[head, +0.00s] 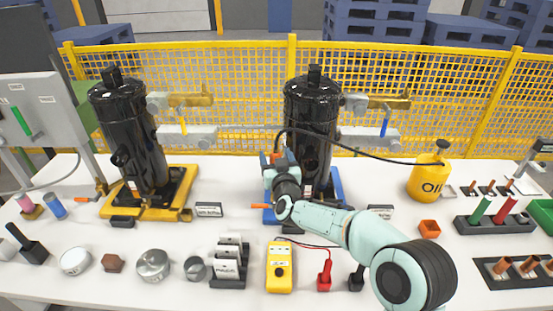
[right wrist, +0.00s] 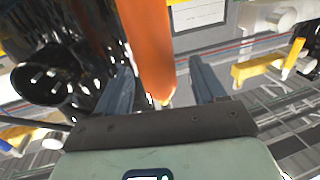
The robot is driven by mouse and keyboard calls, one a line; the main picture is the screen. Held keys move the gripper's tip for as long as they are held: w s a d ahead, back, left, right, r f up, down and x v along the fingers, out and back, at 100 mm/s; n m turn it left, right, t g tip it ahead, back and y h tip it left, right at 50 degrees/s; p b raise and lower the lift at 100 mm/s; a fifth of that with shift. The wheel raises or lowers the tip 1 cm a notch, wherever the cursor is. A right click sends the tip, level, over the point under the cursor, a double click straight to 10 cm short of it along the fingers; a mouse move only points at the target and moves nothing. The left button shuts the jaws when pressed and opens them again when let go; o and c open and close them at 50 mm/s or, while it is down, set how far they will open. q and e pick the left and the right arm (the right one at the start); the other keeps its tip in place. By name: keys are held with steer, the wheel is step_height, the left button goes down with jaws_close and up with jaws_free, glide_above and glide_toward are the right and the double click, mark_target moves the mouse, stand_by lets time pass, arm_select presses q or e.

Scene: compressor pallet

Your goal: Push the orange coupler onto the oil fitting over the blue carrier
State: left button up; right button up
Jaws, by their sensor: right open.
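The orange coupler (right wrist: 148,45) runs between the two fingers of my right gripper (right wrist: 160,72) in the right wrist view. The fingers are spread apart, with a visible gap on each side of it. In the head view my right gripper (head: 271,160) is at the left side of the black compressor (head: 309,105) over the blue carrier (head: 338,189). Only a little orange shows there. The oil fitting is hidden, so I cannot tell whether the coupler is seated on it. My left gripper is not in view.
A black hose (head: 370,154) arcs from near my right gripper to the yellow oil can (head: 427,180). A second black compressor (head: 130,135) stands over a yellow carrier (head: 172,207). A yellow meter (head: 280,268) and a red-handled probe (head: 324,277) lie in front.

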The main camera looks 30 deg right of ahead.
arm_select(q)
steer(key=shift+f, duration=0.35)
arm_select(e)
steer(key=shift+f, duration=0.15)
steer(key=shift+s, duration=0.15)
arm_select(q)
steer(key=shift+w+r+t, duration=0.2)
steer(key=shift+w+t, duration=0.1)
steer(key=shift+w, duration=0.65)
arm_select(e)
steer(key=v, duration=1.3)
steer(key=shift+a, duration=0.1)
